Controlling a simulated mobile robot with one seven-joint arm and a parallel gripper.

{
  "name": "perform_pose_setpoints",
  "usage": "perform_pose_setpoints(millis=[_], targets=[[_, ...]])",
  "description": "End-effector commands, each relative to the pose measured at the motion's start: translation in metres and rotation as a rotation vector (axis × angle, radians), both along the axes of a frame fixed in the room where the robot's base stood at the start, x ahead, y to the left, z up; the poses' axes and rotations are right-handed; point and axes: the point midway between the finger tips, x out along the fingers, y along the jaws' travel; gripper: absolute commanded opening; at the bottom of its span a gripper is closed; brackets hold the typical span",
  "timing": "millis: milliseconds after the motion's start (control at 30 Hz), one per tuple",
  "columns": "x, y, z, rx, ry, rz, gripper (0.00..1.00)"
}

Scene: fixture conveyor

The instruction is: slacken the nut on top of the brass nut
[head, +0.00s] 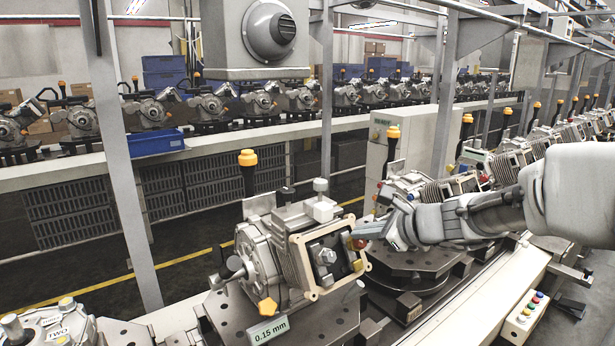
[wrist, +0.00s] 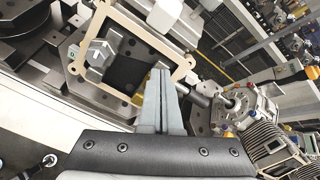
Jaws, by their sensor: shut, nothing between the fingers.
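My gripper (head: 366,234) is shut and empty, reaching in from the right to the front of the nearest machine unit. In the wrist view its fingers (wrist: 161,82) lie together at the edge of the unit's square frame opening. A small yellow brass-coloured nut (head: 358,265) shows at the right side of the opening in the head view. A red and brass-coloured piece (head: 350,241) sits just above it, close to my fingertips. Grey metal hex parts (head: 327,257) sit inside the opening and also show in the wrist view (wrist: 97,53). I cannot tell which nut rests on the brass one.
The cream square frame (head: 296,264) surrounds the opening. A "0.15 mm" label (head: 268,330) and a yellow knob (head: 267,305) are below left. A dark round turntable (head: 415,262) lies under my arm. A button box (head: 525,313) stands at right. More units line the conveyor.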

Motion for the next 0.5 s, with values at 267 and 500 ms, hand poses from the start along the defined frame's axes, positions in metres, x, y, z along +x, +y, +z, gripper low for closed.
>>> perform_pose_setpoints(millis=[267,500], targets=[[-0.0009,-0.0016,-0.0035,0.000,0.001,0.001,0.00],[-0.0016,-0.0033,-0.0060,0.000,0.000,0.000,0.00]])
